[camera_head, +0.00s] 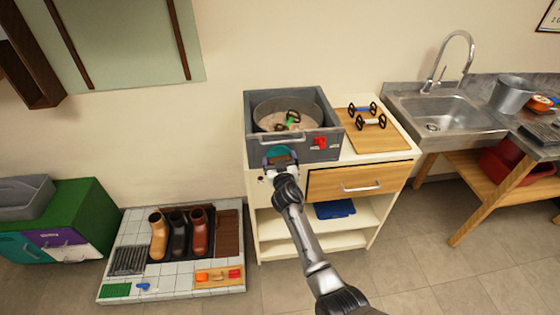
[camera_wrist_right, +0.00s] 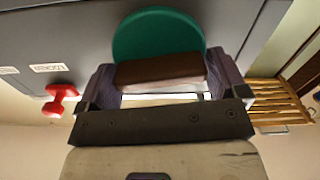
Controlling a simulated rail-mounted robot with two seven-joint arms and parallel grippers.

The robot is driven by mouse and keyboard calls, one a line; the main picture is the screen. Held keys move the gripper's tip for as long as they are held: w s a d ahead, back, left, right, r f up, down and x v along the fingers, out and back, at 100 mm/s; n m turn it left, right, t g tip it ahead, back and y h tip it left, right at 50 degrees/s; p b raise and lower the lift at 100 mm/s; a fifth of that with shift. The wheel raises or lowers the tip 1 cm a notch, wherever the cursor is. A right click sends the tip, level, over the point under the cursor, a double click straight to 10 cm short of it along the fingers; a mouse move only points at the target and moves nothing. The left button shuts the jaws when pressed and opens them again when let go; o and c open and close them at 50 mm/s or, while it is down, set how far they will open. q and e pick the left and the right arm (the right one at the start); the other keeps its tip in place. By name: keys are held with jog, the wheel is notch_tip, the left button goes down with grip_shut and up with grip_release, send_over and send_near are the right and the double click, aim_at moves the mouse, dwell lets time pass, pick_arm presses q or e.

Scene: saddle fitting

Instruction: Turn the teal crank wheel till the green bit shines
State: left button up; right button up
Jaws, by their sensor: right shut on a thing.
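The teal crank wheel (camera_head: 279,152) is on the front of a grey box (camera_head: 262,143) on the cabinet; it also shows as a teal disc in the right wrist view (camera_wrist_right: 158,35). A brown block-like handle (camera_wrist_right: 160,69) sits in front of the disc. My right gripper (camera_head: 281,165) is at the wheel, its fingers on either side of the handle and shut on it. A small green piece (camera_head: 292,121) lies among dark parts in the round tub of the box; I cannot tell whether it is lit. My left gripper is out of view.
A red knob (camera_head: 320,143) is on the box front, right of the wheel. A wooden board (camera_head: 372,140) with two handled parts lies to the right, above a drawer (camera_head: 350,179). A tiled stand (camera_head: 190,266) with boots is at the lower left.

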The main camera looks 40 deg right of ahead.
jog(key=n, duration=0.4)
jog(key=shift+a+n+b, duration=0.1)
jog(key=shift+n+b, duration=0.2)
jog(key=shift+b, duration=0.1)
jog(key=n, duration=0.4)
jog(key=shift+w+f+n, duration=0.1)
jog(key=shift+n, duration=0.2)
jog(key=n, duration=0.5)
jog(key=shift+a+p, duration=0.1)
jog(key=shift+p, duration=0.3)
jog(key=shift+f+n+p, duration=0.2)
jog(key=shift+n+p, duration=0.2)
jog(key=shift+n, duration=1.4)
jog(key=o, duration=0.6)
